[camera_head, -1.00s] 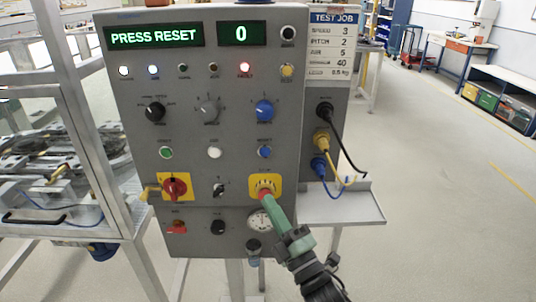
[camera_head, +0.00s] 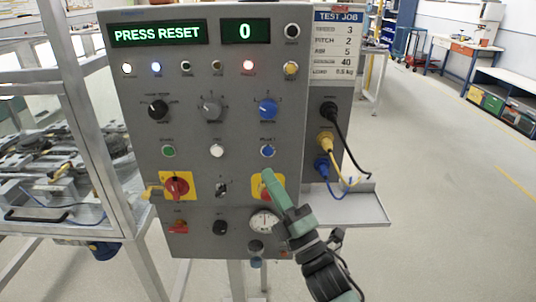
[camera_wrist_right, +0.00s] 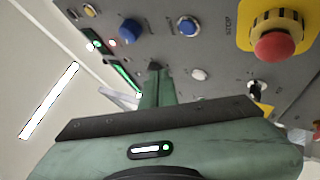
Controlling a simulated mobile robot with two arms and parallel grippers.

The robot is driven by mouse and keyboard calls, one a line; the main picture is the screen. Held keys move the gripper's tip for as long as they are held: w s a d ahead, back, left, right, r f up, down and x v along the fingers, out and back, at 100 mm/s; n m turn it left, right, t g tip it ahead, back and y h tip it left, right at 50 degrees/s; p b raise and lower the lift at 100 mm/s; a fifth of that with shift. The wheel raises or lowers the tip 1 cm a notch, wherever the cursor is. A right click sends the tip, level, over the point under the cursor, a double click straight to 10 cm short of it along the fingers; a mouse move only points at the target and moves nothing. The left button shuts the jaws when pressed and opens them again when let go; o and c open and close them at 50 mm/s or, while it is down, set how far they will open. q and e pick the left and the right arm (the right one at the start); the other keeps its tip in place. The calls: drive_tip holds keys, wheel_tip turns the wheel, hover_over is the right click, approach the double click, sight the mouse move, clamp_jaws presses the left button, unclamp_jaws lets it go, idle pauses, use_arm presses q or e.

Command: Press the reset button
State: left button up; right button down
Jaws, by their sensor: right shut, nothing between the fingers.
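The blue reset button (camera_head: 267,151) sits on the grey panel, below a blue knob (camera_head: 268,108). It also shows in the right wrist view as a blue button with a pale ring (camera_wrist_right: 188,26). My right gripper (camera_head: 268,174) is shut and empty. Its tip appears just below the reset button in the head view, in front of the yellow emergency-stop plate. In the right wrist view the fingertips (camera_wrist_right: 155,70) show apart from the button. The display (camera_head: 158,33) reads "PRESS RESET". My left gripper is not in view.
The red emergency-stop button (camera_wrist_right: 275,46) stands out from its yellow base close to the reset button. A white button (camera_head: 217,151) is to its left. A red-and-yellow rotary switch (camera_head: 177,186) is lower left. Cables (camera_head: 345,145) plug into the panel's right side.

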sight(268, 151)
drive_tip(key=shift+w+b, duration=1.2)
drive_tip(key=shift+w, duration=2.05)
drive_tip(key=shift+w, duration=0.45)
drive_tip(key=shift+w+b, duration=0.35)
drive_tip(key=shift+b, duration=0.15)
drive_tip(key=shift+s+p, duration=0.35)
drive_tip(key=shift+s, duration=0.45)
drive_tip(key=shift+s, duration=0.1)
